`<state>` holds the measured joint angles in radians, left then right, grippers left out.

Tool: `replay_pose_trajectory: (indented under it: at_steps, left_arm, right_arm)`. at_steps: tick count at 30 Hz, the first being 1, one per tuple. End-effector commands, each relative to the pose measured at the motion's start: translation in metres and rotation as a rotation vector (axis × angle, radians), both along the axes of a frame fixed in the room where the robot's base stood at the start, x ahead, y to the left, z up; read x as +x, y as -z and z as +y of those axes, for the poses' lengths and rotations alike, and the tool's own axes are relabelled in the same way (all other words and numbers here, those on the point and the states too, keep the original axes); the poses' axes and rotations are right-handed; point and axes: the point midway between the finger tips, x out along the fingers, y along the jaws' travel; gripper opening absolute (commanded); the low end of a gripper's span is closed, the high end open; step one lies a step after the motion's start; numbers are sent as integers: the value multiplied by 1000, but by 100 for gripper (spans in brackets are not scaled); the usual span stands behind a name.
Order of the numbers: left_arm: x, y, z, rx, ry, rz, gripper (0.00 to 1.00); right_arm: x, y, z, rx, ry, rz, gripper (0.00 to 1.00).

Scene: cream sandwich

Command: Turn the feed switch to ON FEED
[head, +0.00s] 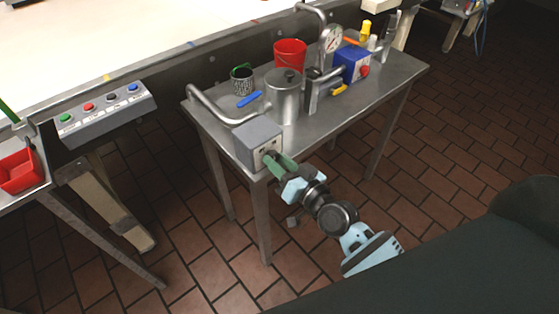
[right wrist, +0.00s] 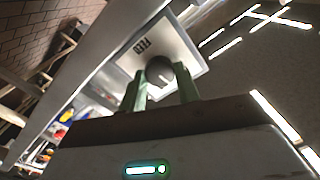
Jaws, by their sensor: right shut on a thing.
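The feed switch is a dark round knob (right wrist: 160,72) on the light front plate of a grey box (head: 257,135). The box sits at the near left corner of the steel table. The word FEED (right wrist: 145,46) shows on the plate, turned on its side in the right wrist view. A small pale mark shows on the knob; I cannot read an ON position. My right gripper (head: 271,157) reaches the box's front, and its green fingers (right wrist: 161,90) are shut on the knob, one on each side. My left gripper is not in view.
On the steel table (head: 222,127) stand a metal pot (head: 284,100), a red bucket (head: 290,54), a blue box (head: 352,65) and bent pipes. A button panel (head: 105,112) is at left, beside a red bin (head: 19,172). Tiled floor in front is open.

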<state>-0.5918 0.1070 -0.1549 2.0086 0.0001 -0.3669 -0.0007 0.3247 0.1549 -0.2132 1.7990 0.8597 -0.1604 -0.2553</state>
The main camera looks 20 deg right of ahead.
Motion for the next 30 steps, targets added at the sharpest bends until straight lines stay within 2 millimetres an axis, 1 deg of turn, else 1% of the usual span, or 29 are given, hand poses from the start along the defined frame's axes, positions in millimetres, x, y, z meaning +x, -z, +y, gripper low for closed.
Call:
replay_pose_trajectory:
  at_steps: [12, 18, 24, 30]
  left_arm:
    - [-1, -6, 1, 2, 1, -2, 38]
    - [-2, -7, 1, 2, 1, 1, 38]
    - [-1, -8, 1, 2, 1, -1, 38]
    - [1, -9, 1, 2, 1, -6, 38]
  right_arm:
    - [0, -1, -1, 367, 0, 132, 9]
    - [0, 0, -1, 514, 0, 186, 9]
    - [0, 0, -1, 622, 0, 225, 9]
    - [0, 0, -1, 684, 0, 247, 9]
